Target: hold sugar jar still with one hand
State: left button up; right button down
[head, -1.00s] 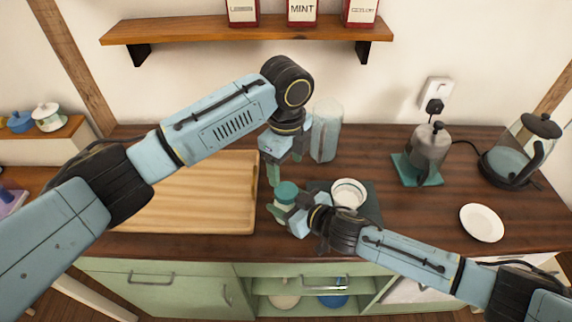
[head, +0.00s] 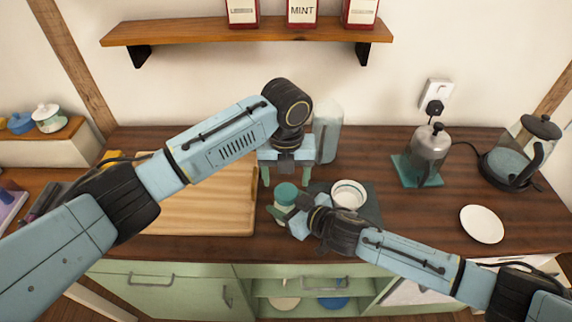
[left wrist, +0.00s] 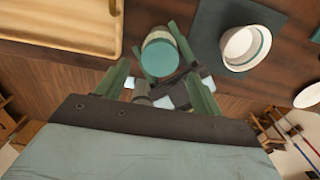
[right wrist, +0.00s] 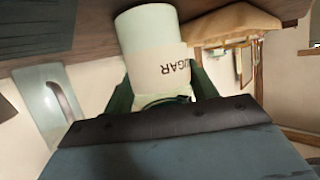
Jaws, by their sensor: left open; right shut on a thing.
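The sugar jar (head: 286,202) stands on the wooden counter, a pale jar with a teal lid. It also shows in the left wrist view, lid facing the camera (left wrist: 160,57). In the right wrist view its label reads SUGAR, upside down (right wrist: 160,62). My right gripper (head: 284,213) is shut on the jar's body from the right; its fingers lie on either side of the jar. My left gripper (head: 286,178) is open above and behind the jar, fingers pointing down, apart from the lid. Its fingers (left wrist: 158,85) also show in the left wrist view.
A wooden tray (head: 200,205) lies left of the jar. A white bowl (head: 348,194) stands on a dark mat (head: 372,203) to the right. A tall clear container (head: 328,130) stands behind. A French press (head: 430,150), a kettle (head: 512,155) and a white plate (head: 481,223) are farther right.

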aim_at(286, 191)
pick_arm(q)
jog(key=shift+f, duration=2.15)
jog(key=c, duration=1)
jog(key=n, duration=1.3)
jog(key=shift+n, duration=0.3)
jog(key=n, duration=0.3)
jog(key=shift+r, duration=0.1)
